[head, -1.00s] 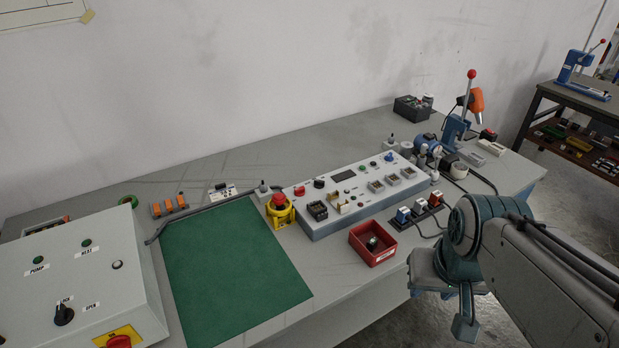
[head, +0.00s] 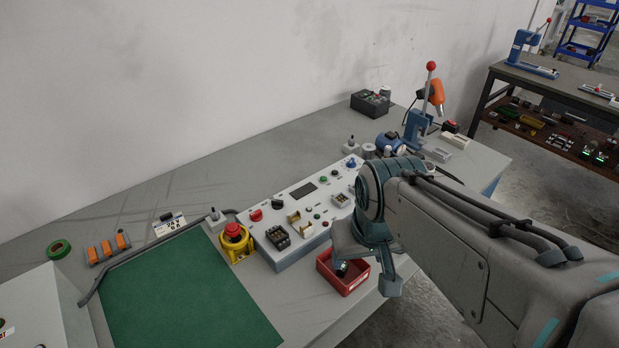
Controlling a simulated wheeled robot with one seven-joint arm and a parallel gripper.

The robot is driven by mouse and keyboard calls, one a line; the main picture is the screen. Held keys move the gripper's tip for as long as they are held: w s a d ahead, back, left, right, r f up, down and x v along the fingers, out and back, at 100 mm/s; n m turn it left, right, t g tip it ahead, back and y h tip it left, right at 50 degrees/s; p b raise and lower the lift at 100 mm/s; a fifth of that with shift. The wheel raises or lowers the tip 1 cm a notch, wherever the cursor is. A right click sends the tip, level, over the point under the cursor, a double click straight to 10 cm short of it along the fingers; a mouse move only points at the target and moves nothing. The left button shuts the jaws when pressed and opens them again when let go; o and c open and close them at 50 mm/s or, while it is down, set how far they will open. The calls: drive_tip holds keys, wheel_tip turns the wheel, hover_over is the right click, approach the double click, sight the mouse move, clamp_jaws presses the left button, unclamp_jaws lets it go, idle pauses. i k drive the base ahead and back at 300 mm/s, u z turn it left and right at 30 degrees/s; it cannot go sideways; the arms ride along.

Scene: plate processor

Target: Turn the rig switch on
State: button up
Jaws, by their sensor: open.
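A white sloped control panel (head: 292,226) lies in the middle of the bench. It carries a red rotary knob (head: 256,215), a black rotary knob (head: 278,204), a blue knob (head: 351,163), a dark display and small buttons. Its labels are too small to read, so I cannot tell which control is the rig switch. My gripper (head: 366,277) is open, pointing down, and shows in front of the panel's right end, over the red bin in the picture. It holds nothing visible. My arm hides the panel's right end and the things beside it.
A red bin (head: 345,286) with a small part stands in front of the panel. A yellow-collared red emergency button (head: 233,231) and a green mat (head: 185,290) are left. A lever press (head: 418,125) and a black box (head: 370,103) stand behind. Bare bench lies behind the panel.

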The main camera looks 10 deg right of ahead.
sight(257, 215)
drive_tip(key=k, duration=1.15)
drive_tip(key=i, duration=1.3)
drive_tip(key=u, duration=0.6)
